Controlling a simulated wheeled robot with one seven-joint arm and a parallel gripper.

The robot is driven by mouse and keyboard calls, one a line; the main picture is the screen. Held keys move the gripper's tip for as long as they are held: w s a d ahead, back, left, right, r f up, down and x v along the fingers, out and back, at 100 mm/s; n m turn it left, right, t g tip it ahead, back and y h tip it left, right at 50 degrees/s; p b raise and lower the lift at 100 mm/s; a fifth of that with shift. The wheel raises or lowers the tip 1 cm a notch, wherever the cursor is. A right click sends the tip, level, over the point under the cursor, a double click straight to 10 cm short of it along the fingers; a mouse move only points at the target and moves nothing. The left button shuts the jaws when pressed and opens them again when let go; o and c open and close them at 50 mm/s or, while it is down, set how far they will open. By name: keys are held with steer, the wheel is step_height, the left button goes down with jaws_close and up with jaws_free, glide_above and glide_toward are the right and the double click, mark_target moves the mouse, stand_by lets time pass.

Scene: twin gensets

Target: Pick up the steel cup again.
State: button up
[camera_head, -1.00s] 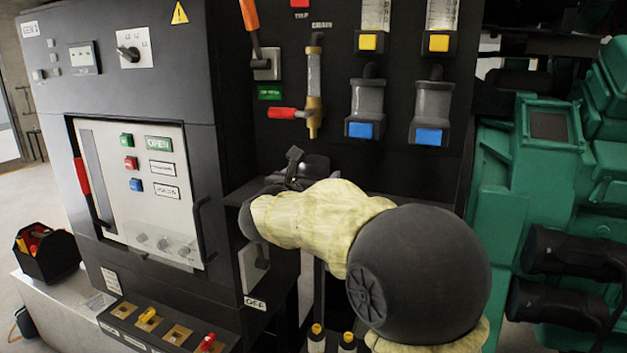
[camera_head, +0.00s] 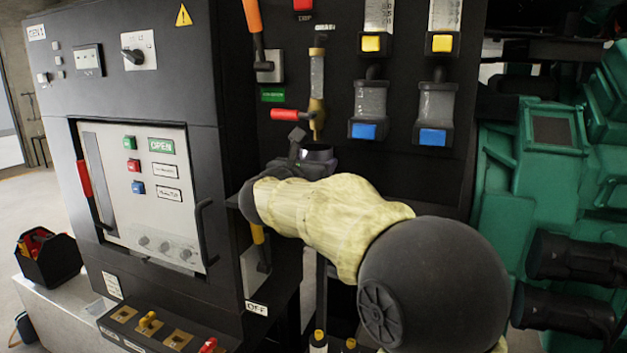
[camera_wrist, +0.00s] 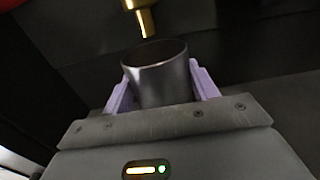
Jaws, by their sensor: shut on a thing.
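The steel cup (camera_wrist: 160,76) is upright between the two lilac finger pads of my gripper (camera_wrist: 163,92) in the wrist view. The pads press on its left and right sides, and its open rim faces up. A brass spout (camera_wrist: 146,22) hangs just above the cup's rim. In the head view the cup (camera_head: 318,156) shows only in part behind my wrist, below the brass drain tap (camera_head: 316,112) with the red handle. Whether the cup touches the surface beneath it is hidden.
The black panel carries filter bowls with blue bases (camera_head: 364,131) to the right of the tap. A grey cabinet with an OPEN panel (camera_head: 150,195) stands at left. A black tool box (camera_head: 48,262) sits at far left, and green engine parts (camera_head: 545,150) fill the right.

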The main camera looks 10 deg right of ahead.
steer(key=b+v, duration=0.7)
steer(key=v, duration=1.1)
steer(key=shift+r, duration=0.15)
